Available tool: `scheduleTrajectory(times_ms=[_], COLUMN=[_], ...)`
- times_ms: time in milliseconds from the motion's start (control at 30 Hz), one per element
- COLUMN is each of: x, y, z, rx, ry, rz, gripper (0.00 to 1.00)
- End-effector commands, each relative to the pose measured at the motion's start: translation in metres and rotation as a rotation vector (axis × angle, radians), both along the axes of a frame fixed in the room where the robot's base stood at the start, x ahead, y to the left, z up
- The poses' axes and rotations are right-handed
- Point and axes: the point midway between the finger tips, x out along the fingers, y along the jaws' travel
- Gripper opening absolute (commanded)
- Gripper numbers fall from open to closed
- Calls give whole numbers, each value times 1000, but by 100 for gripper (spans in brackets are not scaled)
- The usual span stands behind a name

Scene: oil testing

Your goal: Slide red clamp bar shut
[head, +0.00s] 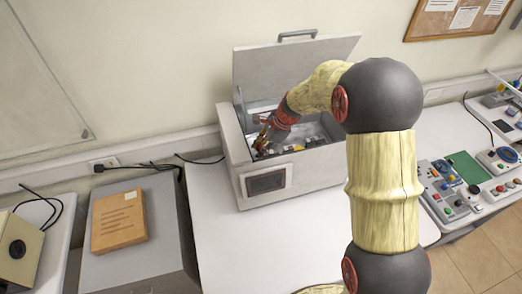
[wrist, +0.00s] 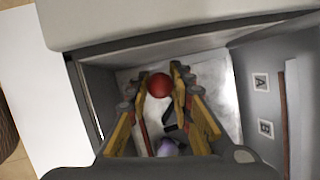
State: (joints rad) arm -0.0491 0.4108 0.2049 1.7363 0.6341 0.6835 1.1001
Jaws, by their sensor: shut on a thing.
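My gripper (head: 262,141) reaches down into the open box of the oil tester (head: 232,150), near its left inner side. In the wrist view, my gripper (wrist: 159,90) has its two yellow and grey fingers on either side of a red ball-shaped knob (wrist: 159,84), and it is shut on that knob. The knob appears to belong to the red clamp bar; a thin red strip (wrist: 145,135) shows below it between the fingers. The rest of the bar is hidden by the fingers. In the head view my arm hides the knob.
The tester's lid (head: 285,68) stands open at the back. Inner walls are close around my gripper; one wall carries labels A (wrist: 261,82) and B (wrist: 266,128). A brown package (head: 119,222) lies on a grey cabinet at left. Control panels (head: 462,190) stand at right.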

Motion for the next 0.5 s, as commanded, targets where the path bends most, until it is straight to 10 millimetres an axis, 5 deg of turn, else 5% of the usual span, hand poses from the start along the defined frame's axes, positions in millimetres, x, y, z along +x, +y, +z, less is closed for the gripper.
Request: scheduleTrajectory(times_ms=[333, 367, 500], x=[15, 15, 15], y=[2, 2, 2], z=[3, 3, 4], rx=[1, 1, 1], ry=[-10, -10, -10], rz=[-3, -3, -3], gripper=[0, 22, 30])
